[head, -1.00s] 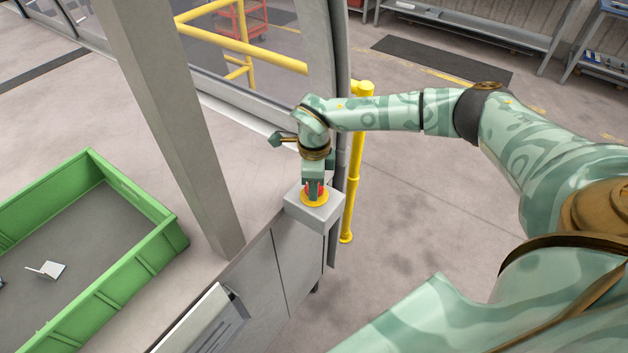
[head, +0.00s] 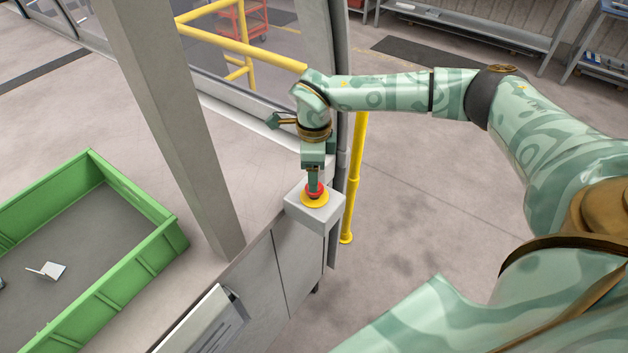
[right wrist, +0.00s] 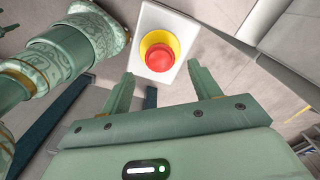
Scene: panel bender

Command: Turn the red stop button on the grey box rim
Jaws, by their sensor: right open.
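The red stop button (head: 315,191) sits on a yellow ring (head: 314,202) on top of the grey box (head: 298,210) at the rim. In the right wrist view the red button (right wrist: 160,58) shows whole, just beyond and between the fingertips. My right gripper (head: 314,182) points down from above the button. In the right wrist view its two fingers (right wrist: 160,70) are apart with nothing between them. In the head view the fingers partly hide the button's top.
A grey post (head: 170,110) stands left of the box. A green crate (head: 128,277) with small bent parts lies at the lower left. A yellow rail post (head: 353,185) stands right behind the box. Open floor lies to the right.

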